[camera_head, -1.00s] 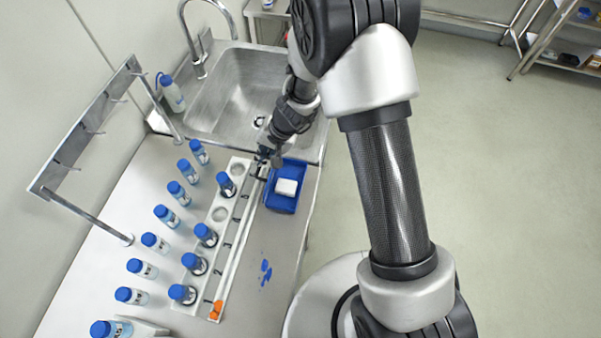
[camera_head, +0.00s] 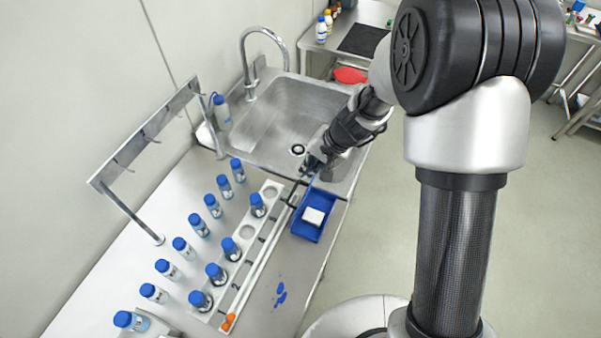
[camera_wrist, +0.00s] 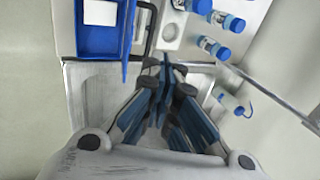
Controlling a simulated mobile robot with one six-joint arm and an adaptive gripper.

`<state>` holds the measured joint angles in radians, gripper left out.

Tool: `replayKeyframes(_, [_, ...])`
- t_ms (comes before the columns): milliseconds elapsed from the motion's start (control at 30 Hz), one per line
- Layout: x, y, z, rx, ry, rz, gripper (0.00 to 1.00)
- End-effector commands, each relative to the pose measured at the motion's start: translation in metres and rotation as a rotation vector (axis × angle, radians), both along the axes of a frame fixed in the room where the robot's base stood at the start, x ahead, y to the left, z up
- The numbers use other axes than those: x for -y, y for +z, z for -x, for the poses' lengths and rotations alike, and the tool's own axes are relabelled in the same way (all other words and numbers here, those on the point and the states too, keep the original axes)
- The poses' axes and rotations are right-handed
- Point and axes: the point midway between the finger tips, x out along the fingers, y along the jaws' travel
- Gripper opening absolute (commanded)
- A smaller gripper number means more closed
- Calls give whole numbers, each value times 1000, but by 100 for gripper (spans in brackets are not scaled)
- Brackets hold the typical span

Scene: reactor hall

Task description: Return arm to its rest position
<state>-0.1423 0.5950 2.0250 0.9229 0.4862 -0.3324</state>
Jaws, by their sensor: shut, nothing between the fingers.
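My gripper (camera_head: 311,166) is at the end of my arm, above the near edge of the sink beside the bench. It is shut and empty. In the wrist view my gripper (camera_wrist: 163,118) points toward the bench, its blue-padded fingers close together over the sink side. The blue tray (camera_head: 304,230) with a white block (camera_head: 314,216) lies just below the gripper on the bench; the tray also shows in the wrist view (camera_wrist: 98,42). The gripper looks apart from the tray.
A white rack (camera_head: 240,262) holds several blue-capped bottles, with a row of more bottles (camera_head: 182,247) to its left. The sink (camera_head: 290,110) with a tall faucet (camera_head: 247,62) is behind. A metal rail (camera_head: 145,135) stands at left. Open floor lies at right.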

Motion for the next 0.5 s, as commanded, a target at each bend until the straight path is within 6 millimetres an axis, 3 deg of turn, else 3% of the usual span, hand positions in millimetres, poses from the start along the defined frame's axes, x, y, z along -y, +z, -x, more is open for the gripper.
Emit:
replayKeyframes(33, [4, 11, 1, 4, 1, 0, 0])
replayKeyframes(200, [13, 33, 4, 2, 0, 0, 0])
replayKeyframes(500, [16, 41, 6, -1, 0, 1, 0])
